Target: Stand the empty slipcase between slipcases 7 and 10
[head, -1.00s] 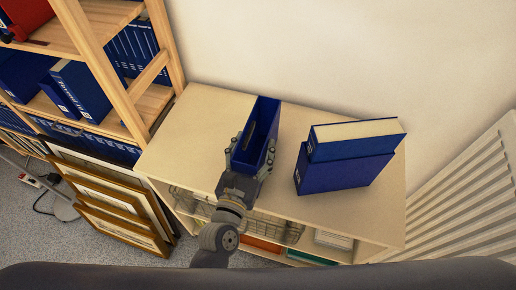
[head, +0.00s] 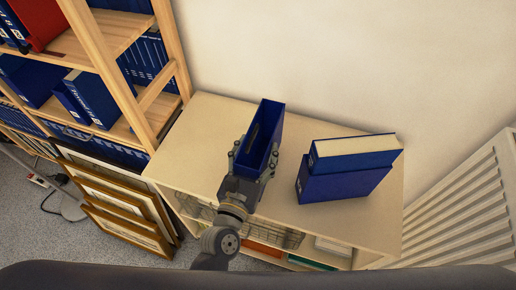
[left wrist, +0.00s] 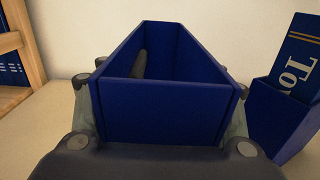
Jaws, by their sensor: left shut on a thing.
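My left gripper (head: 255,158) is shut on the empty blue slipcase (head: 271,118) over the cabinet top. The slipcase is open at the top; in the left wrist view its blue end wall (left wrist: 165,110) faces me between the fingers. A dark grey piece shows inside it; I cannot tell what it is. Whether its base touches the cabinet is hidden. Blue slipcases stand on the wooden shelf at the left, one upright (head: 95,98) with a lettered spine and others (head: 28,78) further left. I cannot read which are 7 and 10. My right gripper is out of view.
On the cabinet top (head: 225,108), a blue book with pale page edges (head: 355,145) rests at a blue slipcase (head: 340,185) right of my gripper. A shelf post (head: 100,70) stands between the cabinet and the shelf bay. Framed prints (head: 125,205) lean below; a white radiator (head: 465,205) is at right.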

